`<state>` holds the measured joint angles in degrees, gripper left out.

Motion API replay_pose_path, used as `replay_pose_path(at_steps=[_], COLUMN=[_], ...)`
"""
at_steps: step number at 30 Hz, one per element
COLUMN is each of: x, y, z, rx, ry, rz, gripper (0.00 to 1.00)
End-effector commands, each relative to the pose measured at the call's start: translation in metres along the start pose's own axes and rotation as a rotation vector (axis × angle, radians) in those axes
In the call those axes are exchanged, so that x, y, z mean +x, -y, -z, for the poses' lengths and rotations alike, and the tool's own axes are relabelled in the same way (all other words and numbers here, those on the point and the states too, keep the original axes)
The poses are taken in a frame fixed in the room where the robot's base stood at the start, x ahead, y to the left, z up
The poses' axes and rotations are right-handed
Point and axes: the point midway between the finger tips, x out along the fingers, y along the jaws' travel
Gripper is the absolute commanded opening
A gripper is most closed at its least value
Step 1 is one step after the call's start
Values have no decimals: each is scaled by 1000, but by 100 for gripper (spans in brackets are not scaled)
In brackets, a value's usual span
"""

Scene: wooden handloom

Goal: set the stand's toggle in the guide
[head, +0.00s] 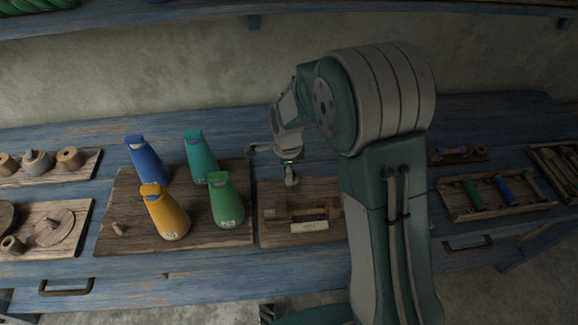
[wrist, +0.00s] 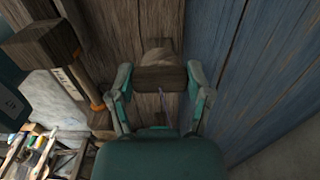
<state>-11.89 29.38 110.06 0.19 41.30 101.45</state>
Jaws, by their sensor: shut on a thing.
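My gripper (wrist: 160,88) has one finger on each side of a brown wooden block in the wrist view, and it is shut on this block, which appears to be the toggle (wrist: 158,77). A paler wooden piece shows just beyond the block, and I cannot tell whether it is the guide. In the head view my gripper (head: 290,176) is low over the back of the stand's wooden board (head: 275,238). The stand (head: 300,208) has wooden end blocks, a rod and a pale label. The toggle is not clear in the head view.
Left of the stand, blue, teal, yellow and green bottle-like pieces (head: 225,203) stand on a larger board (head: 115,210). To the right is a tray (head: 500,213) of coloured spools. My arm hides part of the bench. Bare blue bench (head: 215,270) shows in front.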

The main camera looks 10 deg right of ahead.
Motion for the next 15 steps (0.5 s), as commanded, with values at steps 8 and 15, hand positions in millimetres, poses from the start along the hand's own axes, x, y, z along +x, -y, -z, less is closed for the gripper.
replay_pose_path(at_steps=[8,15], x=[2,2], y=[1,0], z=[2,0], rx=[2,1], ry=[4,1], rz=[2,2], gripper=[36,100])
